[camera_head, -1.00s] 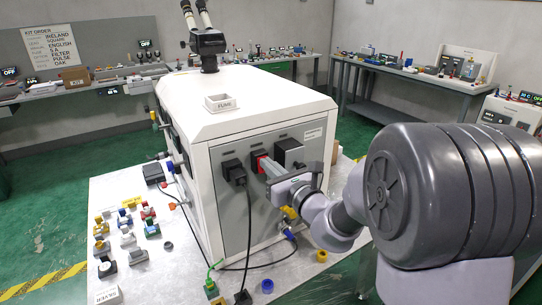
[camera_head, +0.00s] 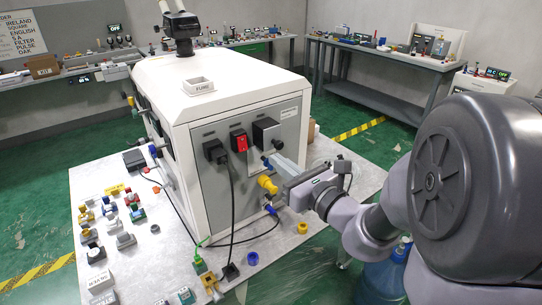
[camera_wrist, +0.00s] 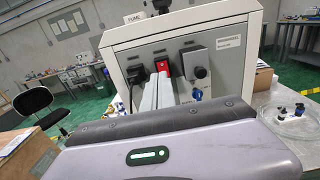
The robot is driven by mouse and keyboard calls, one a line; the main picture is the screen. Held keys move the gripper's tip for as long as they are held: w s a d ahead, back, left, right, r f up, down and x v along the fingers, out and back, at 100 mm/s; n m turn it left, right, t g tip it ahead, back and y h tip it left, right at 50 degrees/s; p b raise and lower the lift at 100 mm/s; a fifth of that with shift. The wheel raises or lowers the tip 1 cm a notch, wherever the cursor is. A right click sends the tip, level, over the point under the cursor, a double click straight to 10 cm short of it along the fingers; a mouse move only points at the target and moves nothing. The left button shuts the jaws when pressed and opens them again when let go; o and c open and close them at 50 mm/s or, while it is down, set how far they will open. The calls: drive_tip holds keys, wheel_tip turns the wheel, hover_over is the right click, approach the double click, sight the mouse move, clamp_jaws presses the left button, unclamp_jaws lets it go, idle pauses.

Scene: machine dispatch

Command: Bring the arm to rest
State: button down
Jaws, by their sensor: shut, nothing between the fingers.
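My gripper (camera_head: 268,163) is in front of the right part of the white machine's grey end panel, a little below the panel's sockets. Its two long fingers lie together with nothing between them. In the wrist view my gripper (camera_wrist: 158,95) points toward the panel, below the red switch (camera_wrist: 162,66). In the head view the red switch (camera_head: 239,142) sits between a black plug (camera_head: 215,150) and a dark square box (camera_head: 266,132). The fingertips look apart from the panel, though the exact gap is hard to tell.
The white machine (camera_head: 160,83) stands on a light table (camera_head: 150,265). Several small connectors lie at the table's left, and a blue ring (camera_head: 253,258) lies near its front. A yellow fitting (camera_head: 267,184) projects below my fingers. A blue bottle (camera_head: 382,275) stands below my arm.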

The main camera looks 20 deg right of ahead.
idle(0.4)
drive_tip(key=s+a+f+n+g+y+b, duration=0.25)
drive_tip(key=s+a+n+g+y, duration=0.25)
drive_tip(key=s+a+n+g, duration=0.85)
drive_tip(key=s+a+f+n+h, duration=0.2)
drive_tip(key=s+a+f+n, duration=0.2)
drive_tip(key=s+n, duration=0.3)
drive_tip(key=s+d+f+n+t+h+b, duration=0.1)
drive_tip(key=s+d+n+t+h, duration=0.1)
drive_tip(key=s+d+n+h, duration=0.2)
drive_tip(key=d+n+h, duration=0.2)
drive_tip(key=d+n, duration=0.1)
drive_tip(key=d, duration=0.1)
drive_tip(key=shift+d+f+h+b, duration=0.3)
drive_tip(key=shift+d+f, duration=0.05)
